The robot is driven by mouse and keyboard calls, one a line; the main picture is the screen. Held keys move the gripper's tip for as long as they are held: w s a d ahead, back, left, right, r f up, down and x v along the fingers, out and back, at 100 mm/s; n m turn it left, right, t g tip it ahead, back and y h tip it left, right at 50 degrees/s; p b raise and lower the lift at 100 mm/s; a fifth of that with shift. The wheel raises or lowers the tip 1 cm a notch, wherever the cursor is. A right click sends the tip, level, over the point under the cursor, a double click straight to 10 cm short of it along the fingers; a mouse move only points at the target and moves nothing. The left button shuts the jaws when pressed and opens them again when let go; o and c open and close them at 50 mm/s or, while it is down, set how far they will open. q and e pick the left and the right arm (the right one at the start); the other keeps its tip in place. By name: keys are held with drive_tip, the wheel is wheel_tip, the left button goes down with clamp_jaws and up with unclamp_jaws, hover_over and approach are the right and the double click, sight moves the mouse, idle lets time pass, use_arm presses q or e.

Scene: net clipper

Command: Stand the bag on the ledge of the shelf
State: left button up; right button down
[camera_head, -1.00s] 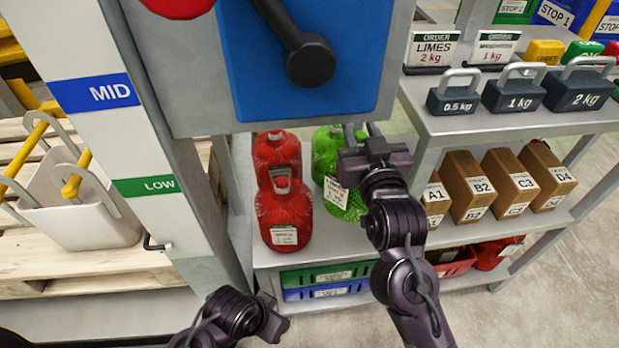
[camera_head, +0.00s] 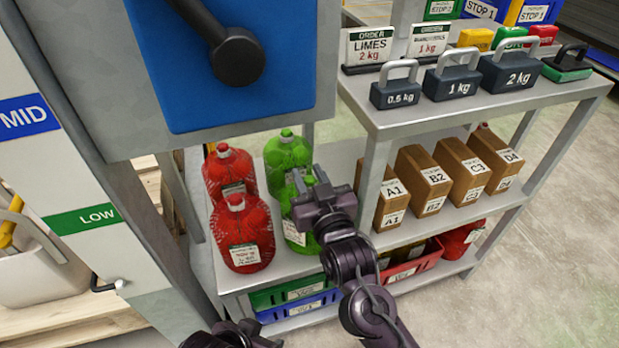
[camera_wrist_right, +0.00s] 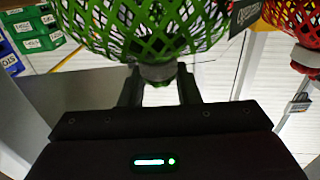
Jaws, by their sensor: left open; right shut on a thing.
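My right gripper (camera_head: 312,190) is shut on the neck of a green net bag (camera_head: 298,232) with a white label. The right wrist view shows this green mesh bag (camera_wrist_right: 150,25) with its neck between the fingers. The bag hangs upright over or on the grey shelf ledge (camera_head: 275,268); whether its base touches cannot be told. Another green bag (camera_head: 287,152) stands behind it. Two red net bags (camera_head: 245,235) stand to its left. My left gripper (camera_head: 247,335) is low at the bottom edge, open and apart from the bags; its fingers are partly cut off.
A grey box with a blue panel (camera_head: 235,70) overhangs the ledge at upper left. A shelf post (camera_head: 372,175) and several brown boxes (camera_head: 425,178) stand right of the bags. Green and blue crates (camera_head: 295,305) sit below. Weights (camera_head: 455,80) line the top shelf.

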drive_tip(key=shift+r, duration=0.1)
drive_tip(key=c, duration=1.1)
unclamp_jaws()
drive_tip(key=p+v, duration=0.1)
drive_tip(key=v, duration=1)
use_arm(q)
drive_tip(key=shift+s+a+r+g+y, duration=0.1)
drive_tip(key=shift+s+a+g+y, duration=0.1)
drive_tip(key=shift+a, duration=0.25)
drive_tip(key=shift+s+a+r+g+y, duration=0.1)
drive_tip(key=shift+s+a+y, duration=0.1)
drive_tip(key=shift+a, duration=0.2)
use_arm(e)
drive_tip(key=s+d+f+g+h, duration=0.1)
drive_tip(key=s+d+f+g, duration=0.1)
drive_tip(key=s+f+g, duration=0.2)
drive_tip(key=s+d+f+g+h, duration=0.1)
drive_tip(key=s+d+f+g, duration=0.2)
drive_tip(key=f, duration=0.7)
drive_tip(key=s+d+f+g+h, duration=0.1)
drive_tip(key=s+d+f+g, duration=0.1)
drive_tip(key=s+f+g, duration=0.4)
drive_tip(key=shift+s+d+f+n, duration=0.25)
drive_tip(key=shift+d+f+n, duration=0.15)
drive_tip(key=shift+f, duration=0.15)
